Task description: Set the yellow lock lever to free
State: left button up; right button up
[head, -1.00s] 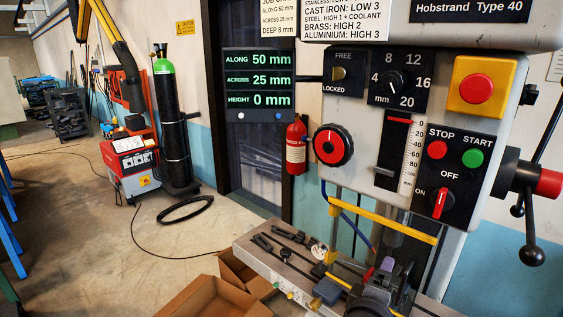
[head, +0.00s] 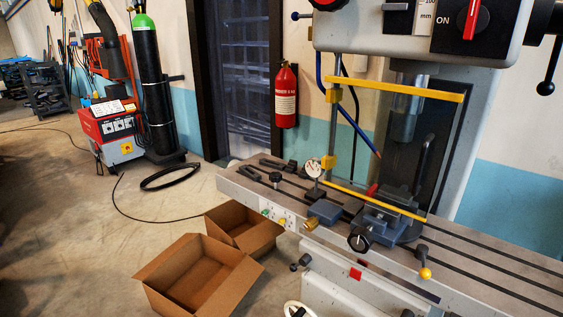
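A short lever with a yellow ball end (head: 425,273) sticks out at the front edge of the grey slotted machine table (head: 490,262), right of the vise (head: 393,214). Its ball hangs below its dark pivot. No free or locked marking is readable beside it, so I cannot tell its setting. Neither of my grippers is in view.
A yellow-framed clear guard (head: 394,88) stands over the vise. A dial gauge (head: 313,168) and a black handwheel knob (head: 360,239) are at the table. Open cardboard boxes (head: 190,275) lie on the floor at front left.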

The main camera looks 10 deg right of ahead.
aim_at(421, 250)
jog(key=l+z, duration=0.1)
jog(key=z, duration=0.25)
jog(key=l+z, duration=0.1)
jog(key=z, duration=0.3)
jog(key=l+z, duration=0.15)
jog(key=z, duration=0.2)
jog(key=k, duration=0.05)
